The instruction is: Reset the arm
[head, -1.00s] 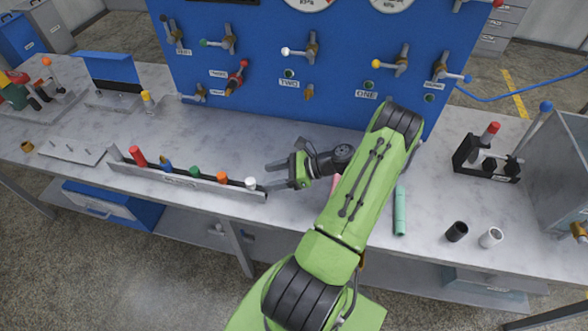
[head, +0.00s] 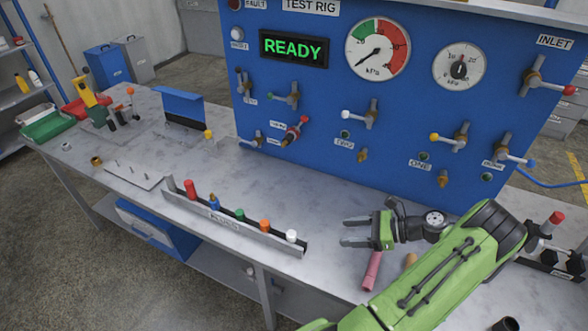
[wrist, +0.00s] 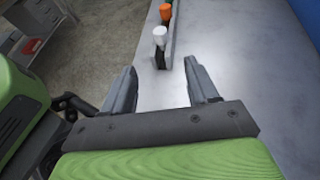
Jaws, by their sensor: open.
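My gripper (head: 356,233) is open and empty, held above the bench top on the right of the plug rack. Its two fingers point left in the head view. In the wrist view my open gripper (wrist: 165,85) shows clear bench between its fingers, with the white plug (wrist: 160,36) just beyond. My green arm reaches in from the lower right in the head view, bent at the elbow, and hides part of the bench.
The plug rack (head: 262,236) holds several coloured plugs along the bench's front. A pink cylinder (head: 372,270) lies under my gripper. The blue test rig panel (head: 330,120), with protruding valves and a READY display (head: 293,49), stands behind. Bench between rack and panel is mostly clear.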

